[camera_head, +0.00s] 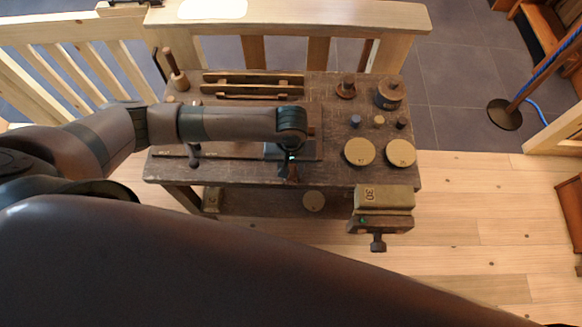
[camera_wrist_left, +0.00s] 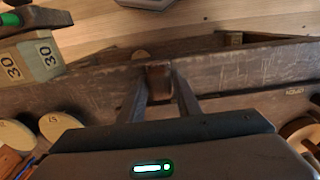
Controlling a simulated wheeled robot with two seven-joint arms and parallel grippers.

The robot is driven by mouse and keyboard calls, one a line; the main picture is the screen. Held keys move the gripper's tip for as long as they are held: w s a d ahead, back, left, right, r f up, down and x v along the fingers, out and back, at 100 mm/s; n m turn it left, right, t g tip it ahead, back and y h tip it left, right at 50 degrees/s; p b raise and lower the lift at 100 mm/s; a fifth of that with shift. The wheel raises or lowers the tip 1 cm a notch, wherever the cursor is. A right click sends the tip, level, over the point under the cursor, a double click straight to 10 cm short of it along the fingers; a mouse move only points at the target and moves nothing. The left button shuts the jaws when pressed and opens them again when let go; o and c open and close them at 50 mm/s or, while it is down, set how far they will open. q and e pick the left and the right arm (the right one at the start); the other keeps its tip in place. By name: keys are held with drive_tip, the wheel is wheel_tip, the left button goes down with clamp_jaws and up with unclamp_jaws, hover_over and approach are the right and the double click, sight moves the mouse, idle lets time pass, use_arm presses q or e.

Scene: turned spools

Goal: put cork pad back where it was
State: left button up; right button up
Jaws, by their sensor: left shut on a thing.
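My left gripper (camera_head: 288,172) is over the front part of the dark wooden workbench (camera_head: 235,178). In the left wrist view its fingers (camera_wrist_left: 160,92) are shut on a small brown block (camera_wrist_left: 158,80), which seems to be the cork pad. The block shows at the fingertips against the bench's front edge. In the head view the gripper mostly hides it, and I cannot tell whether it touches the bench. My right gripper is not in view.
Two round tan discs (camera_head: 360,151) (camera_head: 401,152) lie on the bench's right side. A vise with tan blocks marked 30 (camera_head: 384,197) is at the front right corner. Slotted wooden racks (camera_head: 253,84) lie at the back.

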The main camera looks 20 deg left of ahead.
use_arm(q)
drive_tip(key=shift+f, duration=0.1)
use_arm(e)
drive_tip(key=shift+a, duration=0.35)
use_arm(q)
drive_tip(key=o, duration=1)
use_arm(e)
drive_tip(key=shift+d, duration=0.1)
use_arm(q)
drive_tip(key=shift+d+r, duration=0.1)
drive_tip(key=shift+r, duration=0.5)
wheel_tip(320, 180, up, 11)
drive_tip(key=b, duration=0.1)
drive_tip(key=shift+b, duration=0.3)
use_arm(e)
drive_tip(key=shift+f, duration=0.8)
